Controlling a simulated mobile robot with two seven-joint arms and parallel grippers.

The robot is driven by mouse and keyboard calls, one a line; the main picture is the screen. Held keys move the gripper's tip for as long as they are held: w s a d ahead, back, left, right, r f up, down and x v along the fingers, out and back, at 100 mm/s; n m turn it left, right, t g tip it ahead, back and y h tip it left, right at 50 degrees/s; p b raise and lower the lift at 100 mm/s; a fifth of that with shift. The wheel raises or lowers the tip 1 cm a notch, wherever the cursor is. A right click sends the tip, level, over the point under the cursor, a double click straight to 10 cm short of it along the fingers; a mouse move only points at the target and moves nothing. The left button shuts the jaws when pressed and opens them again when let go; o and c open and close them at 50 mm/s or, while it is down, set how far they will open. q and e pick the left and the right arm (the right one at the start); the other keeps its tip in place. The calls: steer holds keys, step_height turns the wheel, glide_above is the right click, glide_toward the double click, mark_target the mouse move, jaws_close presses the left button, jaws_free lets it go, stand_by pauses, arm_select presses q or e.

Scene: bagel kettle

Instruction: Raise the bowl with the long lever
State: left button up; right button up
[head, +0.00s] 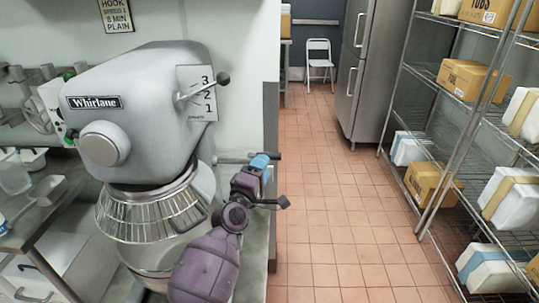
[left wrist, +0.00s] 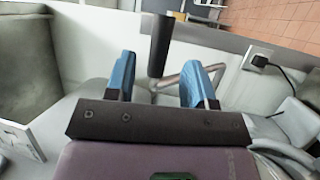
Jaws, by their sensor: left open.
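The grey Whirlane mixer (head: 140,105) stands at the left in the head view. Its steel bowl (head: 150,258) sits below the wire guard (head: 150,218), partly hidden behind my left arm. The long lever (head: 232,160) sticks out to the right from the mixer's side. In the left wrist view its black grip (left wrist: 160,45) and bent metal rod (left wrist: 182,74) show. My left gripper (head: 262,166) is open at the lever's outer end, with blue fingers. In the left wrist view the grip's lower end lies between the fingertips (left wrist: 160,68); contact cannot be told.
A short speed lever (head: 205,87) with a black knob sits higher on the mixer, by a numbered plate. A wire shelf (head: 440,150) with boxes stands at the right. The tiled floor (head: 335,200) between is clear. A wall socket with a plug (left wrist: 260,62) shows in the left wrist view.

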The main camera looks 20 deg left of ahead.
arm_select(q)
steer(key=shift+x, duration=2.6)
jaws_close()
